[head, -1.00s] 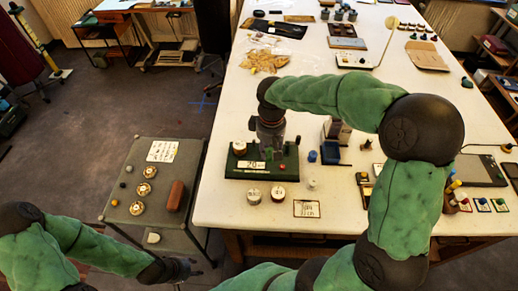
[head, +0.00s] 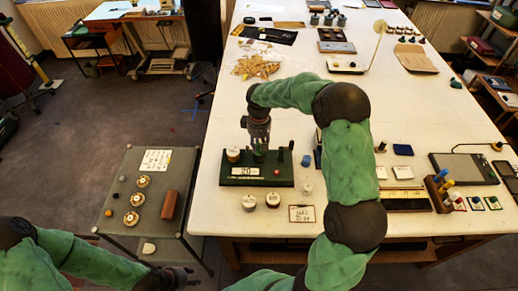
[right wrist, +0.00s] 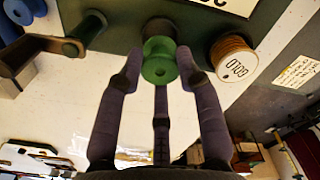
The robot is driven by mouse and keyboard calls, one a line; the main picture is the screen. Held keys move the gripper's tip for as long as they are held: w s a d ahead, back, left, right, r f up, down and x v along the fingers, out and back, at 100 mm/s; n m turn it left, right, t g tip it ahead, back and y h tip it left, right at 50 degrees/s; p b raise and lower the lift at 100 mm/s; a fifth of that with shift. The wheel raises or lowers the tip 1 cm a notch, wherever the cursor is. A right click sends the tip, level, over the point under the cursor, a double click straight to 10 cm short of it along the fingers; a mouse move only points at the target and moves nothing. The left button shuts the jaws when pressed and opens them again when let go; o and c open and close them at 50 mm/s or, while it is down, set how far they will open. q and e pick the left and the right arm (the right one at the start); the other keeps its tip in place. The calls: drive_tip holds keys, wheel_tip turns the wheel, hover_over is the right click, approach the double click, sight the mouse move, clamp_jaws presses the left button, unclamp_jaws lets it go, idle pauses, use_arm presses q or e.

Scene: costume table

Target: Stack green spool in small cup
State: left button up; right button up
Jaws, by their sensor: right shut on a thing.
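My right gripper (head: 259,155) is over the dark green board (head: 232,181) with the "20" display. In the right wrist view its fingers (right wrist: 160,75) are closed around a green spool (right wrist: 159,69). A dark round piece (right wrist: 160,28) shows directly behind the spool; I cannot tell whether they touch. I cannot tell for sure which thing is the small cup. My left gripper (head: 185,278) is low at the left, near the grey side table; its jaws are too small to read.
A side table (head: 180,165) holds several gold wheels.

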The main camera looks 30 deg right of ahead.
sight(259, 146)
drive_tip(key=shift+f, duration=1.45)
drive_tip(key=shift+f, duration=0.3)
drive_tip(key=o, duration=0.8)
drive_tip(key=shift+o, duration=0.2)
drive_tip(key=shift+r, duration=0.6)
wheel_tip(259, 146, up, 11)
drive_tip(key=shift+r+p, duration=0.2)
drive_tip(key=shift+p, duration=0.15)
